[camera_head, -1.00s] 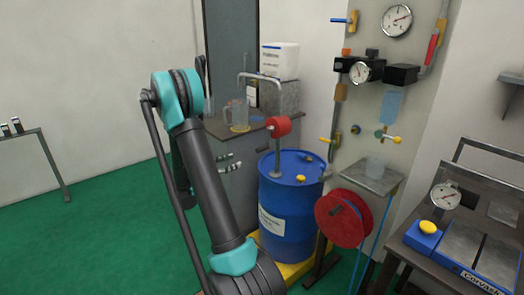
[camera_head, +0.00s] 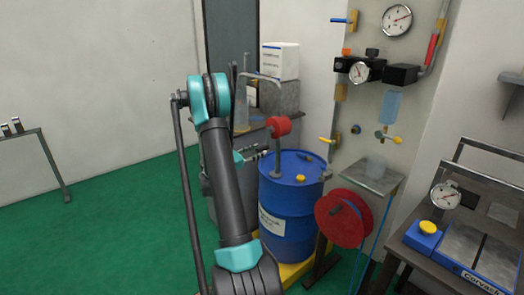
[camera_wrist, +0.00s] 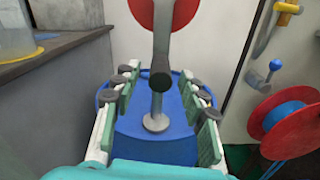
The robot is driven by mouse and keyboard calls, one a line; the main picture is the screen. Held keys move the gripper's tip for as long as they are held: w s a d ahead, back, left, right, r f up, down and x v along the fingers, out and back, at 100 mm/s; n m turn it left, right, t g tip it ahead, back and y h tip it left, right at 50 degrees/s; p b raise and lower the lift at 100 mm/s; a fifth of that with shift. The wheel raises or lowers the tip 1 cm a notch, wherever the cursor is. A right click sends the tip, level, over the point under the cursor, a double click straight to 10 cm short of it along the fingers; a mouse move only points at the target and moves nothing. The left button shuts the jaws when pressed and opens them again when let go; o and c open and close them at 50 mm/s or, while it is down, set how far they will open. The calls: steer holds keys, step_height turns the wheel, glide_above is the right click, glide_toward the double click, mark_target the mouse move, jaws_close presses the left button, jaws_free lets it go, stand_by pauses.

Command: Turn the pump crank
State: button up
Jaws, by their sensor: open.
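The red pump head (camera_head: 279,126) stands on a grey post on top of the blue drum (camera_head: 290,215). In the wrist view the red pump head (camera_wrist: 165,12) is at the top, with a grey crank arm (camera_wrist: 162,48) hanging down in front of it. The crank's dark round handle end (camera_wrist: 160,81) points at the camera. My gripper (camera_wrist: 157,76) is open, with green-padded fingers left and right of the handle in the picture; I see no contact. In the head view my arm hides most of the gripper.
A bench with a jug stands left of the drum, partly behind my arm. A red hose reel (camera_head: 343,219) and a panel with gauges and valves (camera_head: 385,120) are at the right. Open green floor (camera_head: 110,240) lies to the left.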

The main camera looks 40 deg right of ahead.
mark_target(262, 149)
steer(key=shift+w+d, duration=0.15)
steer(key=shift+d, duration=1.45)
jaws_close()
